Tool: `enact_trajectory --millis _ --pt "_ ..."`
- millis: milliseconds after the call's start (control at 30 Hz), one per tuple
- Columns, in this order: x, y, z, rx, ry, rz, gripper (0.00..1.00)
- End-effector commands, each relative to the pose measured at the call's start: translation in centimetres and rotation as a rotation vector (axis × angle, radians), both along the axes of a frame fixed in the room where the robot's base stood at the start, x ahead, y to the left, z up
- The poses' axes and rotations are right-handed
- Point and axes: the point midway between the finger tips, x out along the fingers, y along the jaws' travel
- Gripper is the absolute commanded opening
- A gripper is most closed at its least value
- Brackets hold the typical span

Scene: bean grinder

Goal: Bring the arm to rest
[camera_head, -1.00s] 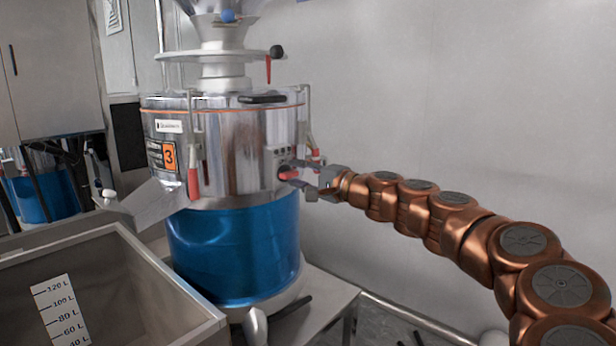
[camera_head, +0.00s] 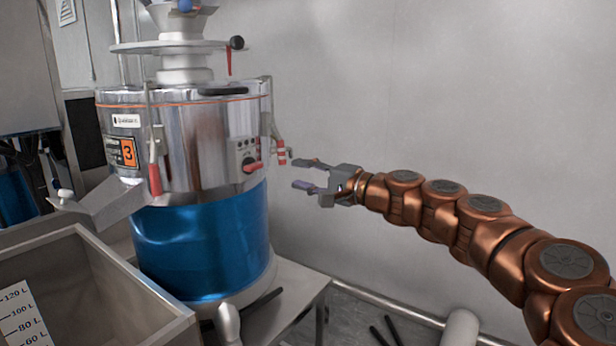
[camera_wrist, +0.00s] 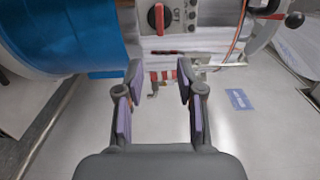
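My gripper (camera_head: 306,175) is open and empty, to the right of the bean grinder (camera_head: 205,140) and apart from it. In the wrist view my gripper (camera_wrist: 158,95) shows two spread fingers with nothing between them. The grinder has a steel upper drum, a blue lower body and a hopper on top. A red rotary switch (camera_head: 251,165) sits on a panel on the drum's right side. In the wrist view the red switch (camera_wrist: 156,18) is at the top, beside the word OFF.
A steel bin (camera_head: 165,325) with a litre scale stands at the front left, below the grinder's chute (camera_head: 105,203). The grinder stands on a low table (camera_head: 300,290). A bare wall (camera_head: 450,100) lies behind my arm. The space right of the grinder is open.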

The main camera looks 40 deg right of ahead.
Motion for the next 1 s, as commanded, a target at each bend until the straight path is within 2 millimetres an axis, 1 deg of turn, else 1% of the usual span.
enact_trajectory --millis 100,200,800,867,933,967,1000 --pt "-0.7 -0.2 0.0 0.000 -0.001 -0.001 0.38" --pt "-1.0 -0.2 0.0 0.000 -0.001 0.000 0.38" --pt "-1.0 0.0 0.0 -0.001 0.001 0.004 0.38" --pt "-0.8 0.5 -0.1 -0.010 0.007 0.014 0.38" --pt "-0.4 2.0 -0.3 -0.034 0.023 0.045 0.38" --pt "-0.1 3.1 -0.5 -0.049 0.034 0.068 0.38" --pt "0.2 4.8 -0.8 -0.075 0.052 0.103 0.38"
